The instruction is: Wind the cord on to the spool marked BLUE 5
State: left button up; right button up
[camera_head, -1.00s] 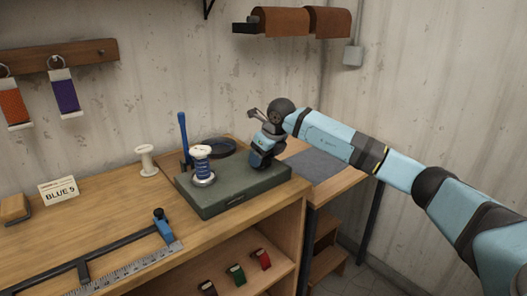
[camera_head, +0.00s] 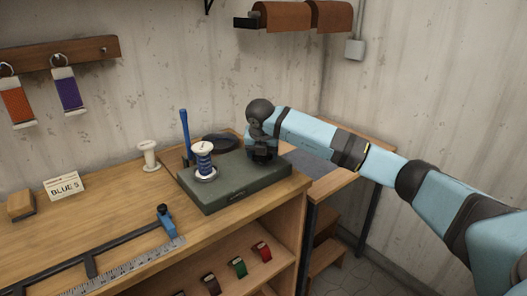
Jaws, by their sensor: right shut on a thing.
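A white spool with blue cord (camera_head: 204,161) stands upright on the left part of a green winder box (camera_head: 238,190) on the bench. A card reading BLUE 5 (camera_head: 64,187) stands at the left. An empty white spool (camera_head: 149,156) stands left of the box. My right gripper (camera_head: 262,153) points down over the box's right part, to the right of the wound spool and apart from it. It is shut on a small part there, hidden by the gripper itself. I cannot make out the cord's run to the spool. My left gripper is not in view.
A blue upright tool (camera_head: 185,133) and a dark round dish (camera_head: 219,142) are behind the box. Several coloured pieces lie on the shelf below.

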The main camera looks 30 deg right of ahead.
jog(key=m+g+h, duration=0.1)
jog(key=m, duration=0.2)
jog(key=shift+w+a+r+m+p, duration=0.1)
jog(key=shift+m+p, duration=0.2)
pick_arm(q)
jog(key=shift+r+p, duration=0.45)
jog(key=shift+p, duration=0.05)
pick_arm(e)
jog(key=m+g, duration=0.1)
jog(key=m, duration=0.3)
jog(key=shift+w+a+m+g+h, duration=0.1)
jog(key=shift+m+g+h, duration=0.2)
jog(key=shift+g+h, duration=0.1)
jog(key=o, duration=0.9)
jog(key=shift+o, duration=0.2)
pick_arm(q)
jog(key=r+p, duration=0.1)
jog(key=p, duration=0.1)
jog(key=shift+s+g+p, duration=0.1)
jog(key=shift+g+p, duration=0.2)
jog(key=shift+p, duration=0.1)
pick_arm(e)
jog(key=w+v, duration=0.1)
jog(key=v, duration=1.2)
jog(key=shift+s+r, duration=0.35)
